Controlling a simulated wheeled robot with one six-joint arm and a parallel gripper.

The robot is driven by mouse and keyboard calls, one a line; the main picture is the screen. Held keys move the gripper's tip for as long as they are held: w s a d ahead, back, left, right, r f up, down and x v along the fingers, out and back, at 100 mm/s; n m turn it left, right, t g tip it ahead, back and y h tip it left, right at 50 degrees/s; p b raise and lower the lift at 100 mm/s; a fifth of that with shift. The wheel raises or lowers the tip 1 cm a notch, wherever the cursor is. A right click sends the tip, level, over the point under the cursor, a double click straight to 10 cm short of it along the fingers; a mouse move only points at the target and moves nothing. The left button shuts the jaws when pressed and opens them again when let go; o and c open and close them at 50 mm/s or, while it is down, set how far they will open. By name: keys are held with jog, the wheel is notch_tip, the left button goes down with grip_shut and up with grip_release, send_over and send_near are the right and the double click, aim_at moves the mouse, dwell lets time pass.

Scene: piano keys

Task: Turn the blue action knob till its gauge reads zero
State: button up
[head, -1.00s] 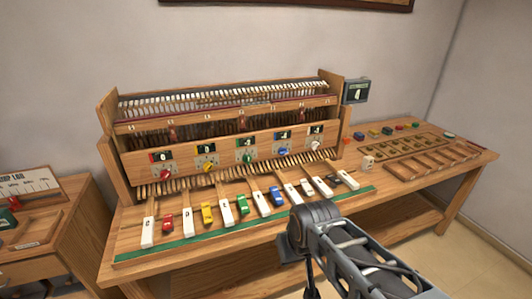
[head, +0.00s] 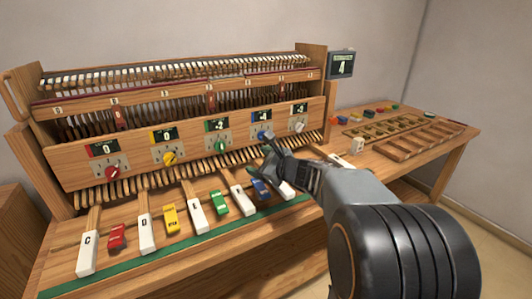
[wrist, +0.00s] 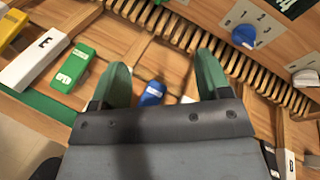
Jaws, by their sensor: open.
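The blue knob (head: 264,135) sits on a white dial plate on the piano's front panel, below a small dark gauge (head: 262,116). That gauge appears to show a 4 with a sign in front that is too small to read surely. The knob also shows in the wrist view (wrist: 244,36), up and right of my fingers and apart from them. My gripper (head: 269,157) is open and empty, in front of and just below the knob. In the wrist view my gripper's two green fingers (wrist: 160,66) are spread above the blue key area.
Red (head: 113,172), yellow (head: 170,158), green (head: 221,146) and white (head: 299,127) knobs sit in the same row. Lettered and coloured keys lie below, near my gripper. A screen (head: 341,64) reading 4 stands at the right. Wooden trays (head: 430,141) lie farther right.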

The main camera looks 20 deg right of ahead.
jog(key=w+d+f+m+t+h+b, duration=0.2)
jog(key=w+d+m+t+h+b, duration=0.15)
jog(key=d+m, duration=0.6)
jog(key=w+p, duration=0.1)
jog(key=w, duration=1.3)
jog(key=shift+a+h+p, duration=0.3)
jog(key=shift+a+h, duration=0.05)
jog(key=shift+h, duration=0.1)
jog(key=c, duration=0.9)
jog(key=shift+n, duration=0.25)
